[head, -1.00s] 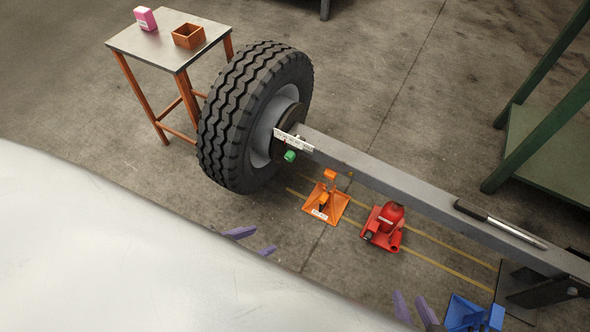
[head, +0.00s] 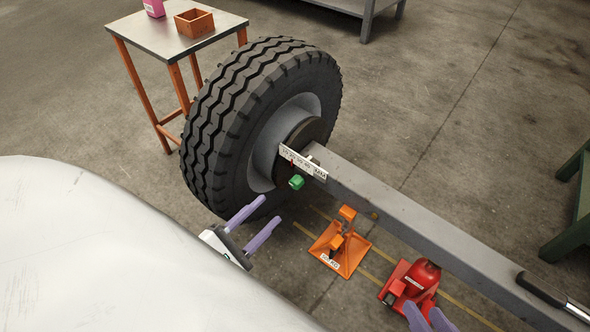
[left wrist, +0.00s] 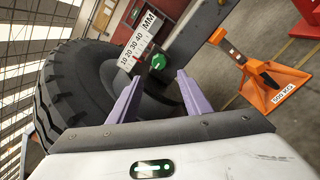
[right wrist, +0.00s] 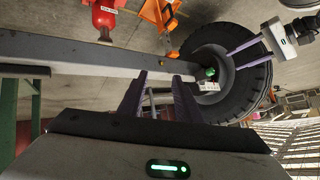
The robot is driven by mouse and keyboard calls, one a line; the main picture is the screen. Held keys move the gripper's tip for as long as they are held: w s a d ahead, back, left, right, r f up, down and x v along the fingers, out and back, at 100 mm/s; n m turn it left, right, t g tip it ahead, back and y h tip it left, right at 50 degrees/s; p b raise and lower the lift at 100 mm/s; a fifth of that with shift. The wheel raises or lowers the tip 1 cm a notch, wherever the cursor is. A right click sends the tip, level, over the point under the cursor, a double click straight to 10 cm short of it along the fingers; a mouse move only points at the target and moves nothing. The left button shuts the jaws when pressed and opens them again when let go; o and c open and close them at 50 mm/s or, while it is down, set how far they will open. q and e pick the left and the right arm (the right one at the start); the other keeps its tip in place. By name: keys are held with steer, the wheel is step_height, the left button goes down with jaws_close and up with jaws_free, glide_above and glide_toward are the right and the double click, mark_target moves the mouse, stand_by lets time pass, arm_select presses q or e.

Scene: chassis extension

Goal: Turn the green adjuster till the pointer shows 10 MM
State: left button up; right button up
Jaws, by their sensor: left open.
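The green adjuster (head: 296,182) is a small knob below the white scale plate (head: 303,162) at the wheel hub. In the left wrist view the adjuster (left wrist: 159,62) sits beside the scale plate (left wrist: 137,40), marked 10 to 40 and MM. A small reddish pointer shows near the scale, but I cannot read its value. My left gripper (head: 270,210) is open and empty, its fingers towards the adjuster and apart from it. My right gripper (head: 428,318) is low in the head view; the right wrist view shows its fingers (right wrist: 158,78) spread and empty.
The large tyre (head: 255,115) stands left of the hub, and a grey beam (head: 420,220) runs right from it. An orange stand (head: 340,255) and a red jack (head: 408,285) are on the floor below. A small table (head: 220,28) holds an orange box (head: 194,22).

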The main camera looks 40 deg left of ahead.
mark_target(293, 186)
arm_select(q)
steer(key=w, duration=0.3)
steer(key=w+b, duration=0.1)
steer(key=w, duration=0.2)
steer(key=w+b, duration=0.1)
steer(key=w, duration=0.3)
steer(key=shift+d, duration=0.4)
arm_select(e)
steer(key=shift+a+r+t+y, duration=0.2)
steer(key=shift+a+r+y, duration=0.1)
steer(key=shift+r, duration=0.2)
steer(key=shift+a+r+t+y, duration=0.2)
steer(key=shift+a+r+y, duration=0.1)
steer(key=shift+r, duration=0.2)
arm_select(q)
steer(key=c, duration=1)
